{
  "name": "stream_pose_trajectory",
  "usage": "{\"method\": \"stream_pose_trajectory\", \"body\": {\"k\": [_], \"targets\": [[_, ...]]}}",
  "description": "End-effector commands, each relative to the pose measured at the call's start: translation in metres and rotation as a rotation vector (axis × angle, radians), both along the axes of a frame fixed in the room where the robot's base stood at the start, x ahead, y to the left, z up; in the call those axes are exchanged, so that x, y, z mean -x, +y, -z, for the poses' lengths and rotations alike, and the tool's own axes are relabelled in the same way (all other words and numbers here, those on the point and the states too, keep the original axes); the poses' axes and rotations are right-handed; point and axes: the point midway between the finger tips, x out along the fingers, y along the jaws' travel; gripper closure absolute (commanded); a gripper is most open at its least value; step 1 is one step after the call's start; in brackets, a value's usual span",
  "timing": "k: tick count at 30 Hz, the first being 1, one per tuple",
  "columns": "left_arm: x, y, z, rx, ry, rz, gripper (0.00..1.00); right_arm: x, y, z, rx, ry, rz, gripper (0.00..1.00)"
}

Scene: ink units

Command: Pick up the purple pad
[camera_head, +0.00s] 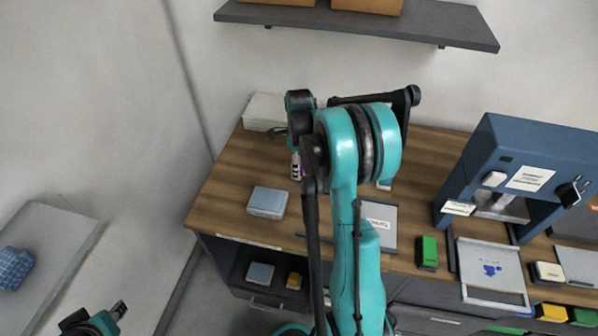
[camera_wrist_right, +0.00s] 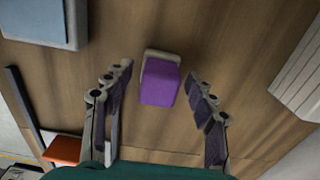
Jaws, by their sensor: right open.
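The purple pad (camera_wrist_right: 160,86) lies on the brown wooden bench top in the right wrist view, with a pale grey end at its far side. My right gripper (camera_wrist_right: 159,73) is open, with one finger on each side of the pad and a gap to both. Nothing is held. In the head view my right arm reaches over the bench, and a small white and purple thing (camera_head: 295,166) shows beside it, partly hidden. My left gripper (camera_head: 119,311) is at the lower left, away from the bench; its jaw opening is too small to judge.
A blue-grey box (camera_head: 267,202) and a white stack (camera_head: 264,111) stand on the bench near the pad. A green pad (camera_head: 428,252) and a blue press (camera_head: 523,170) are to the right. A shelf (camera_head: 440,22) hangs above the bench.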

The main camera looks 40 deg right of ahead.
Motion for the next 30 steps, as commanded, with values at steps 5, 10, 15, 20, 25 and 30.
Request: {"method": "stream_pose_trajectory", "body": {"k": [5, 10, 15, 20, 25, 30], "targets": [[0.000, 0.000, -0.001, 0.000, 0.000, 0.000, 0.69, 0.000, 0.000, -0.002, 0.000, 0.000, -0.001, 0.54], [0.000, 0.000, -0.001, 0.000, 0.000, 0.000, 0.69, 0.000, 0.000, -0.002, 0.000, 0.000, -0.001, 0.97], [0.000, 0.000, -0.001, 0.000, 0.000, 0.000, 0.69, 0.000, 0.000, -0.002, 0.000, 0.000, -0.001, 0.97], [0.000, 0.000, -0.002, 0.000, 0.000, 0.000, 0.69, 0.000, 0.000, -0.003, 0.000, 0.000, -0.001, 0.97], [0.000, 0.000, -0.008, 0.000, 0.000, 0.000, 0.69, 0.000, 0.000, -0.015, 0.000, 0.000, -0.001, 0.97], [0.000, 0.000, -0.021, 0.000, 0.000, 0.000, 0.69, 0.000, 0.000, -0.043, 0.000, 0.000, -0.001, 0.97]]}}
